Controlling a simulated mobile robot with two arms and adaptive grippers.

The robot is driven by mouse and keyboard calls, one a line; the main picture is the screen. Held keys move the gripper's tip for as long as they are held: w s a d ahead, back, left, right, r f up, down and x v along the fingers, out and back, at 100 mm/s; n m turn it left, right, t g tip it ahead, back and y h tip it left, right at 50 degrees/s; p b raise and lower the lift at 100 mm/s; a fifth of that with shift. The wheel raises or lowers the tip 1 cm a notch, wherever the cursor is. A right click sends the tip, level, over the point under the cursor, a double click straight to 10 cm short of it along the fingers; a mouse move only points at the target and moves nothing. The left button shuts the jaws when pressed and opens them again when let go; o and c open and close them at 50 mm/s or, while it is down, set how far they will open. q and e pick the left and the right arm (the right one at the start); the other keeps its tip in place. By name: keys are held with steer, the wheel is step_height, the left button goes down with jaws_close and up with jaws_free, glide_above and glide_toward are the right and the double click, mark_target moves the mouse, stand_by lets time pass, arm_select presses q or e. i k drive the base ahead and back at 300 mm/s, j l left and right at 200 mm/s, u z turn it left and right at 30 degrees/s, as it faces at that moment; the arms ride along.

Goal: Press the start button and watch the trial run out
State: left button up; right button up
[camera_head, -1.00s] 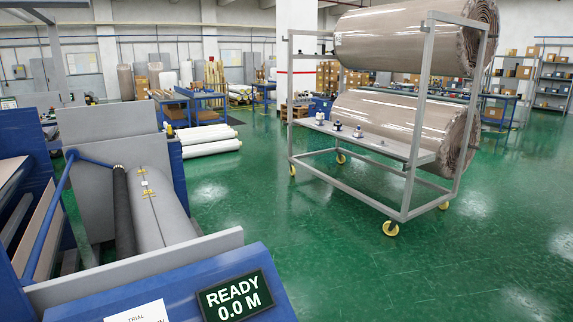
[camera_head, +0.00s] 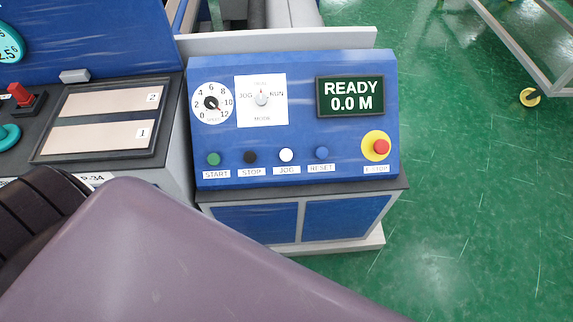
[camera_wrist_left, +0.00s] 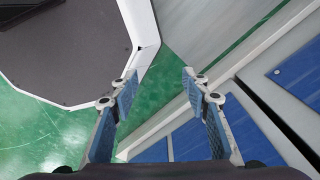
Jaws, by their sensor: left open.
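The green START button (camera_head: 213,159) is at the left end of the button row on the blue control panel (camera_head: 290,70). The display (camera_head: 350,95) reads READY 0.0 M. My left gripper (camera_wrist_left: 160,88) is open and empty in the left wrist view, fingers apart, above the green floor and beside a blue-panelled cabinet (camera_wrist_left: 235,130). No gripper shows in the head view. My right gripper is not in view.
STOP (camera_head: 250,157), JOG (camera_head: 286,155) and RESET (camera_head: 321,153) buttons stand close beside START. A red emergency stop (camera_head: 381,146) is at the panel's right. A side console (camera_head: 105,115) adjoins on the left.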

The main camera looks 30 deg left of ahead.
mark_target(214, 159)
steer(key=u, duration=1.55)
